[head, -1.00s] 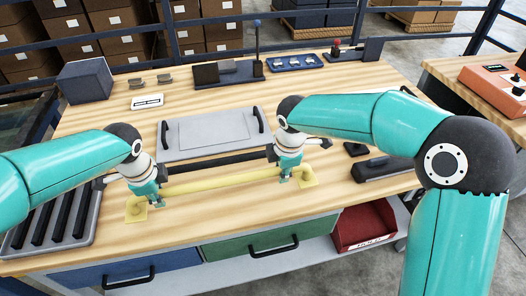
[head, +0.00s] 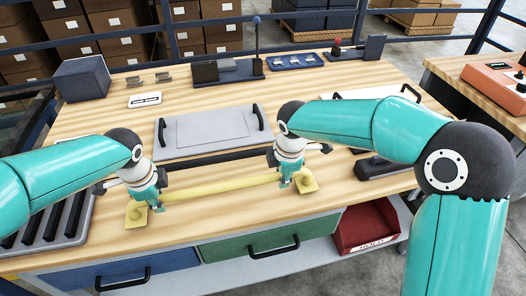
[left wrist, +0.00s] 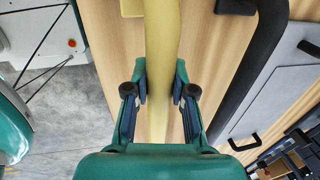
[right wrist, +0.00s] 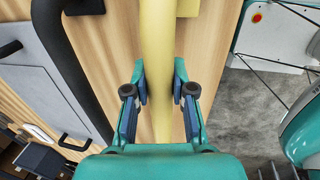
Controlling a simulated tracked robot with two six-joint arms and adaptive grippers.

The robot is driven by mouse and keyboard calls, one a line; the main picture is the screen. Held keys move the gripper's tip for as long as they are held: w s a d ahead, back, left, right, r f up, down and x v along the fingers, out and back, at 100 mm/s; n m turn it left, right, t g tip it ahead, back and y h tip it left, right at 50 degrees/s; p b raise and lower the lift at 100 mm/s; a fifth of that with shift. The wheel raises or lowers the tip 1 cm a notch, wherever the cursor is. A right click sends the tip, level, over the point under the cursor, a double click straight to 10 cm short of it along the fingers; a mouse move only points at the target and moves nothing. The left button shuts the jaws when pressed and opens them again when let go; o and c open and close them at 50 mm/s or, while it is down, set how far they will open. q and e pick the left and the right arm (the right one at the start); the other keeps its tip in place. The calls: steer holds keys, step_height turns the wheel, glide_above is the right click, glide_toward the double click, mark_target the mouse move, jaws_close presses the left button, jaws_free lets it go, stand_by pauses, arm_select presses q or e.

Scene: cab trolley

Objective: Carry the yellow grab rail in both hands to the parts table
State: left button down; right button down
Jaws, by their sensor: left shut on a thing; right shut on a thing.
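The yellow grab rail (head: 225,187) runs left to right over the front part of a wooden-topped bench (head: 330,215), with a square foot at each end. My left gripper (head: 154,198) is shut on the rail near its left end; the rail also passes between its fingers in the left wrist view (left wrist: 163,40). My right gripper (head: 288,178) is shut on it near the right end, and the rail shows there in the right wrist view (right wrist: 156,40). I cannot tell whether the feet touch the bench top. No label shows which table is the parts table.
A grey panel with handles (head: 207,130) and a dark bar (head: 215,158) lie behind the rail. A slotted grey tray (head: 75,220) is at left. A second wooden table (head: 470,90) with an orange control box (head: 495,83) stands at right. A red bin (head: 366,228) sits below the bench.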

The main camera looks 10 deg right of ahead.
arm_select(q)
steer(key=shift+f+b, duration=0.5)
steer(key=shift+f, duration=0.15)
arm_select(e)
steer(key=shift+f, duration=0.65)
arm_select(q)
steer(key=c, duration=1)
jaws_free()
arm_select(e)
steer(key=c, duration=1)
jaws_free()
steer(key=shift+r, duration=0.1)
steer(key=shift+s+r, duration=0.1)
steer(key=shift+r, duration=0.1)
arm_select(q)
steer(key=r, duration=0.4)
steer(key=s+r, duration=0.1)
steer(key=r, duration=0.2)
steer(key=s+r, duration=0.1)
steer(key=r, duration=0.3)
steer(key=shift+s+r, duration=0.15)
steer(key=shift+r, duration=0.2)
arm_select(e)
steer(key=r, duration=0.3)
steer(key=s+r, duration=0.1)
steer(key=r, duration=0.3)
steer(key=s+r, duration=0.1)
steer(key=r, duration=0.3)
steer(key=shift+s+r, duration=0.1)
